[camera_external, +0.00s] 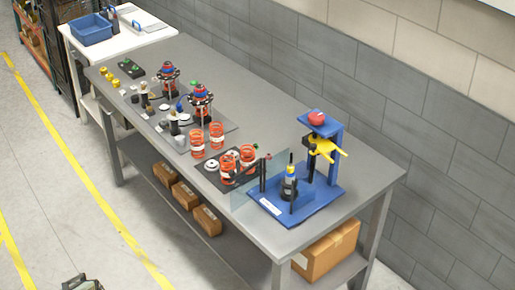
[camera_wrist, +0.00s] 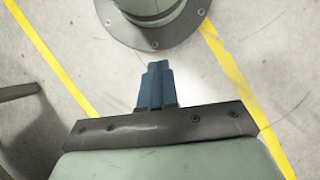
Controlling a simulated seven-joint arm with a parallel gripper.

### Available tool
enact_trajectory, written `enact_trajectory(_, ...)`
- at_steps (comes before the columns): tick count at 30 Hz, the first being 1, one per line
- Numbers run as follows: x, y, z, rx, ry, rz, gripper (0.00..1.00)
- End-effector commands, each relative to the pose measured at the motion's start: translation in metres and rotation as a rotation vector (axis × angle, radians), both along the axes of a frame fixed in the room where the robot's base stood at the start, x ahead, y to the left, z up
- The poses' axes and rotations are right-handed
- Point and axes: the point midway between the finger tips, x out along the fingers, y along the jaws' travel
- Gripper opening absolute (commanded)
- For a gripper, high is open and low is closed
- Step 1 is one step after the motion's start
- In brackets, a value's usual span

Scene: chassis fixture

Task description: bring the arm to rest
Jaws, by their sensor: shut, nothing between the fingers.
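My gripper (camera_wrist: 156,68) shows in the wrist view as two blue fingers pressed together, with nothing between them. It points over bare concrete floor, close to a round, bolted grey-green part of my own body. In the external view only a small grey-green piece of my own body shows at the bottom left edge. My gripper is not visible in that view, so its place relative to the workbench (camera_external: 310,150) cannot be told from there.
The grey workbench carries a blue press fixture (camera_external: 325,205), orange springs (camera_external: 197,143) and several assembled parts. A blue bin (camera_external: 90,30) stands on a white table at the far left. Cardboard boxes (camera_external: 327,252) sit on the lower shelf. Floor with yellow lines (camera_external: 90,200) lies open in front.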

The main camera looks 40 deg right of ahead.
Motion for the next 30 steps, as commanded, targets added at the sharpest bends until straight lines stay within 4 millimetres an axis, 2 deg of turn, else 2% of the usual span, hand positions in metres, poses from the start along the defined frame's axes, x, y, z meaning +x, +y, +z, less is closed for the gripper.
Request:
enact_trajectory(1, -0.003, 0.011, -0.004, 0.006, 0.013, 0.034, 0.0)
enact_trajectory(6, -0.014, 0.042, -0.013, 0.02, 0.049, 0.137, 0.0)
enact_trajectory(15, -0.033, 0.087, -0.024, 0.032, 0.101, 0.316, 0.0)
enact_trajectory(22, -0.035, 0.108, -0.026, 0.028, 0.11, 0.418, 0.0)
enact_trajectory(30, -0.035, 0.115, -0.026, 0.025, 0.11, 0.455, 0.0)
